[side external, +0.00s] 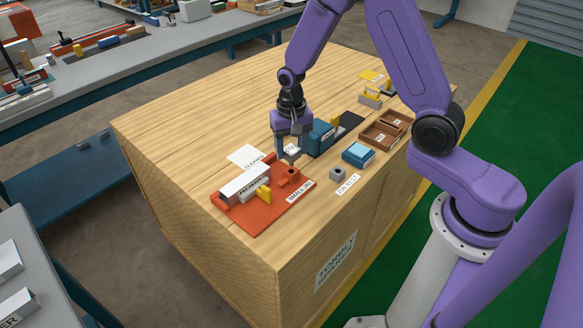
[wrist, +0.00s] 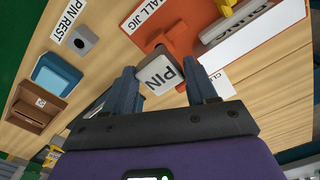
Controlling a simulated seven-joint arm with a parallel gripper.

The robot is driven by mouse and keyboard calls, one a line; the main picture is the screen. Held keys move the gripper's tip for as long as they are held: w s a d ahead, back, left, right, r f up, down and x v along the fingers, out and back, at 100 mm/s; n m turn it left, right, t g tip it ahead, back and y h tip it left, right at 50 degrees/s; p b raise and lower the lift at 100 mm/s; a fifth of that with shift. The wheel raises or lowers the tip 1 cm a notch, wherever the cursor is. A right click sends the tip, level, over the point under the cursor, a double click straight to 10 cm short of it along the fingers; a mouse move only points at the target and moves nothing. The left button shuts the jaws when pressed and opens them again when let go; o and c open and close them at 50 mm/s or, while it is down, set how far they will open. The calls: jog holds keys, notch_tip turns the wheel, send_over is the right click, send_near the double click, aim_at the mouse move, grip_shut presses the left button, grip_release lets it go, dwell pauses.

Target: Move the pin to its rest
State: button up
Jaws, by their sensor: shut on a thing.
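The pin (wrist: 162,77) has a pale head marked PIN and sits between the two fingers of my gripper (wrist: 166,90) in the wrist view. In the side view my gripper (side external: 288,153) is shut on the pin's head, just over the holed orange block at the back right of the small jig (side external: 246,222). I cannot tell whether the pin's lower end is in that block or clear of it. The pin rest (side external: 337,173) is a small grey block with a dark hole on top, right of the jig. It also shows in the wrist view (wrist: 83,39), apart from the gripper.
A long white block (side external: 244,184) and a yellow clamp (side external: 264,194) sit on the jig. A white label card (side external: 245,156) lies behind it. A blue machine (side external: 320,138), a light blue box (side external: 358,154) and brown trays (side external: 380,136) stand farther right. The bench front is clear.

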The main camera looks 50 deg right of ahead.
jog(key=shift+d, duration=0.1)
jog(key=shift+s+d+r, duration=0.2)
jog(key=shift+s+d, duration=0.05)
jog(key=shift+d, duration=0.05)
jog(key=s+d+r, duration=0.3)
jog(key=s+d, duration=0.5)
jog(key=shift+s+d+r, duration=0.25)
jog(key=shift+d+r, duration=0.05)
jog(key=shift+d, duration=0.05)
jog(key=shift+f, duration=0.1)
jog(key=shift+f, duration=2.8)
jog(key=shift+f, duration=1.95)
jog(key=o, duration=1.2)
